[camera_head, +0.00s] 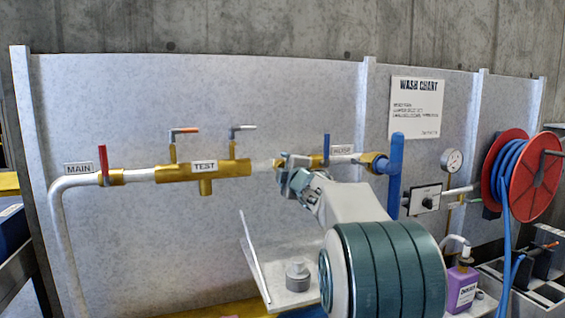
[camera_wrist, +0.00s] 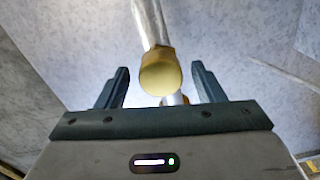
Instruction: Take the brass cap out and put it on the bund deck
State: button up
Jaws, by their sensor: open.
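A round brass cap (camera_wrist: 160,77) shows in the wrist view, on a pale pipe that runs up behind it. My gripper (camera_head: 284,172) is open at the pipe line, between the TEST brass fitting (camera_head: 204,170) and the blue lever (camera_head: 327,148). In the wrist view, its fingers stand on either side of the cap, with a visible gap on both sides. In the head view, my gripper and arm hide most of the cap's place. A pale shelf (camera_head: 280,297) with a grey knob-like piece lies below; I cannot tell if it is the bund deck.
The pipe with a red lever (camera_head: 104,163) runs along the grey panel (camera_head: 200,95). A blue valve handle (camera_head: 396,175), a gauge (camera_head: 452,161) and a red hose reel (camera_head: 525,175) stand to the right. A purple bottle (camera_head: 462,288) stands low at the right.

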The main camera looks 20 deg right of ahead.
jog(key=m+p, duration=1.1)
jog(key=m, duration=0.5)
jog(key=shift+f, duration=0.1)
jog(key=shift+c, duration=0.3)
